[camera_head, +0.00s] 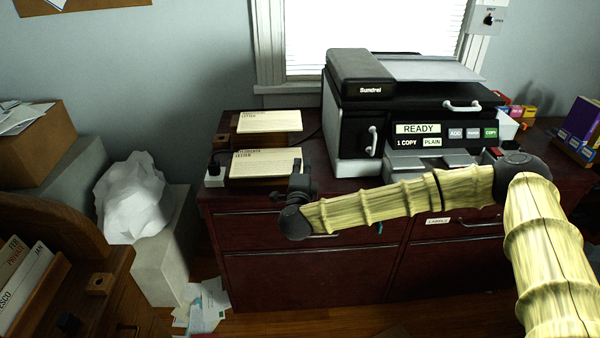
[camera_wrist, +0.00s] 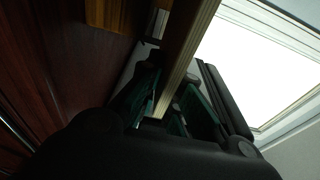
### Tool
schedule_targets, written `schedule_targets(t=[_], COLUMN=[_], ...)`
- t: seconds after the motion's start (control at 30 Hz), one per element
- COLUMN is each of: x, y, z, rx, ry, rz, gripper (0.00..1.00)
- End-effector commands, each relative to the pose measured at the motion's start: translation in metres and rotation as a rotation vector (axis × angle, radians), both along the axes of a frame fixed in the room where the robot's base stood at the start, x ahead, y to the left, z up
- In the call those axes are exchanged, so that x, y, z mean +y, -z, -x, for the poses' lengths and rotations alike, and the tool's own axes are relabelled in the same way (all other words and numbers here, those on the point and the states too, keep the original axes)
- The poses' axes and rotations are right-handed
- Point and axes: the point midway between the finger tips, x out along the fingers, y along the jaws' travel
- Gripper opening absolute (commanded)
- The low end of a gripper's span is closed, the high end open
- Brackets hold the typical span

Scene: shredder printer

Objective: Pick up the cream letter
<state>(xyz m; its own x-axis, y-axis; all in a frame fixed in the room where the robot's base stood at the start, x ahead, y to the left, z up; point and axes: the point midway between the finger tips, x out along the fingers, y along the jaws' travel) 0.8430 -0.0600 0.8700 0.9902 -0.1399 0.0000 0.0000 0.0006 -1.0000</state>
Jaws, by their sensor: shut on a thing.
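Two cream letters with dark print lie at the left end of the dark red cabinet, one behind the other. The front cream letter (camera_head: 262,163) has its right edge at my gripper (camera_head: 298,168); the back letter (camera_head: 268,122) is apart from it. In the wrist view, the fingers of my gripper (camera_wrist: 172,108) are shut on a thin, pale tan edge (camera_wrist: 190,58), which appears to be the front letter's. The fingertips are partly hidden in the head view. I cannot tell whether the letter is clear of its support.
A black and white printer (camera_head: 358,128) stands right of the letters on the cabinet (camera_head: 300,270). Crumpled white paper (camera_head: 133,200) lies on a pale pedestal at left.

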Motion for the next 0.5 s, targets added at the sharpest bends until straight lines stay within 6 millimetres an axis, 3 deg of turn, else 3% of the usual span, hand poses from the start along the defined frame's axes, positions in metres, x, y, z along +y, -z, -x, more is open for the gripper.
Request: schedule_targets(t=[0.1, 0.5], x=[0.000, -0.013], y=[-0.016, -0.021], z=[0.000, 0.091], rx=[-0.003, 0.000], ry=[0.000, -0.002], rz=[0.000, 0.000], gripper=[0.00, 0.00])
